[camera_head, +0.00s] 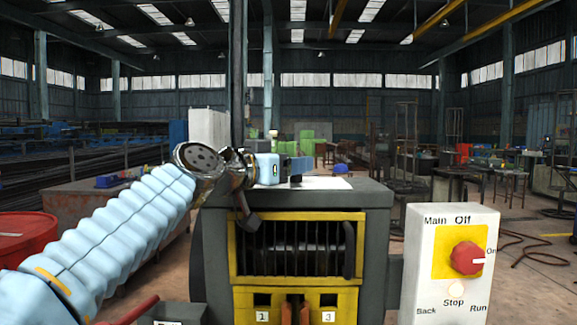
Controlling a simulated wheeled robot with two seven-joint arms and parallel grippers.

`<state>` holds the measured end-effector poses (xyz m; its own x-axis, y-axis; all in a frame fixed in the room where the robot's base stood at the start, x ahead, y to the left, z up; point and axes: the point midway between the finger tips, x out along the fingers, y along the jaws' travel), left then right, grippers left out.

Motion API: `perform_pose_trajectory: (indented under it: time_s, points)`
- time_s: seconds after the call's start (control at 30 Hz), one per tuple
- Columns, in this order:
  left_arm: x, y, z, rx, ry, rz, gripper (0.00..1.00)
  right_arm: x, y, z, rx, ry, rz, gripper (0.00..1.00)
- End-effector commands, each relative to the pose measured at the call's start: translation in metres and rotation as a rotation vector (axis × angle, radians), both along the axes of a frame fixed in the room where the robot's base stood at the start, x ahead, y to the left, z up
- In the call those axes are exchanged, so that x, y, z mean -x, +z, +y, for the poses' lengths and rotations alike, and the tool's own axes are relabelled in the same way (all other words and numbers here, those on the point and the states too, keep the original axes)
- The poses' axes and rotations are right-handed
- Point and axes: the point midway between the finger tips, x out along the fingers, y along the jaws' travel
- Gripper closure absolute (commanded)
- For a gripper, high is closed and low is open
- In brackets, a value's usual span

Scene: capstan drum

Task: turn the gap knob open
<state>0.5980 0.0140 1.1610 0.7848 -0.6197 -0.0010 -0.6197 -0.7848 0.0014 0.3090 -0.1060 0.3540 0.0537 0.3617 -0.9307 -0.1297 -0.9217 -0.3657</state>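My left arm comes in from the left, in light-blue bellows, to a metal wrist over the top left of the dark machine (376,225). The dark end of my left gripper (249,220) hangs at the cage's upper left edge; whether its fingers are apart or closed does not show. No knob is labelled as the gap knob. A small black piece (296,179) sits on the machine's top, and a dark oblong part (349,250) is at the cage's right side. I cannot tell if either is the knob. My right gripper is out of view.
A yellow-framed cage (300,216) with dark bars fills the machine's front. On the right stands a white control box (420,255) with a red switch (466,258). A red drum (28,235) is at far left.

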Motion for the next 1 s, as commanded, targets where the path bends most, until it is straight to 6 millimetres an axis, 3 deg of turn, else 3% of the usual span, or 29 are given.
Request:
perform_pose_trajectory:
  time_s: [0.37, 0.4, 0.53, 0.83, 1.0]
  points:
    - [0.0, -0.001, 0.001, -0.001, -0.018, -0.001, 0.7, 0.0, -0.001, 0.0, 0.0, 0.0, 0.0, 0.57]
    - [0.0, -0.001, 0.001, -0.001, -0.018, -0.001, 0.35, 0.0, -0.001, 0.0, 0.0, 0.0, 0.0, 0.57]
    - [0.0, 0.0, 0.001, -0.001, -0.018, -0.001, 0.15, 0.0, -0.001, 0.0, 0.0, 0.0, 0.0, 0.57]
    - [0.001, 0.0, 0.002, 0.0, -0.018, -0.002, 0.14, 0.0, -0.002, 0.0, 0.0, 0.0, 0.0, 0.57]
    - [0.017, -0.001, 0.014, 0.002, -0.019, -0.005, 0.14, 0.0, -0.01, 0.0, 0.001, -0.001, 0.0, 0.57]
